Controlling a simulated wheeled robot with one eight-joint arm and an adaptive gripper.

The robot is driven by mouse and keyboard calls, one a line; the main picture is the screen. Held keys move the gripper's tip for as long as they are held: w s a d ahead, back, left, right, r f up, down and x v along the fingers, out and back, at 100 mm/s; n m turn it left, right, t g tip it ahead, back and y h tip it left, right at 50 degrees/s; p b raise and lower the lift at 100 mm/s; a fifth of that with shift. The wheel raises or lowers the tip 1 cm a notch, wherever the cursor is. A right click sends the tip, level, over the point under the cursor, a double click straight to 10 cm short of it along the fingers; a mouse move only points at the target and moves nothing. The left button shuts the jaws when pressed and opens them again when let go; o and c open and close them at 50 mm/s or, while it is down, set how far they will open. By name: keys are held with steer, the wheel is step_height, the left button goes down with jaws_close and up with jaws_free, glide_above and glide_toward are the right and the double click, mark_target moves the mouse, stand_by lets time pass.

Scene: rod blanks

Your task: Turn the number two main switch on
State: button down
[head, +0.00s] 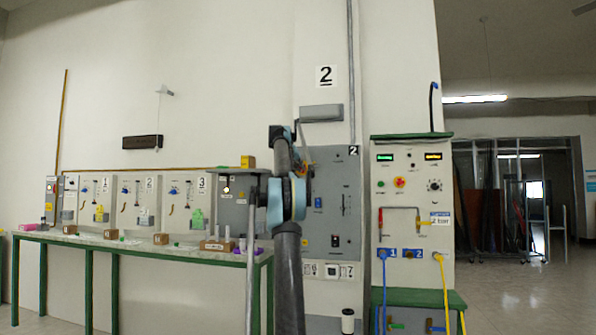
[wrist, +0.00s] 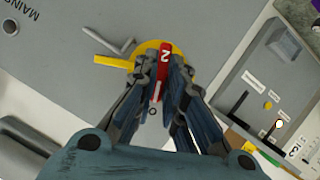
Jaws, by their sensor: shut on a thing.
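The number two main switch has a red handle (wrist: 164,49) marked with a white 2, on a round yellow plate (wrist: 146,50), in the wrist view. My gripper (wrist: 160,75) has its fingers on both sides of the red handle and is shut on it. A white line shows on the handle between the fingers, and a small round mark lies just below. A yellow bar (wrist: 111,62) sticks out from the plate. In the head view the grey cabinet (head: 324,240) carries a 2 label; my arm hides the switch and most of my gripper there.
A bent grey rod (wrist: 119,46) sits beside the plate. A smaller grey box (head: 233,215) with a lit lamp is left of the cabinet, above a long green-framed bench (head: 140,249). A control console (head: 412,215) with cables stands close on the right.

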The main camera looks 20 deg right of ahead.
steer(key=shift+d+f+m, duration=0.1)
steer(key=shift+m, duration=0.3)
steer(key=shift+y, duration=0.3)
steer(key=c, duration=1.7)
jaws_free()
steer(key=shift+o, duration=0.2)
steer(key=v, duration=1.2)
steer(key=shift+f, duration=0.25)
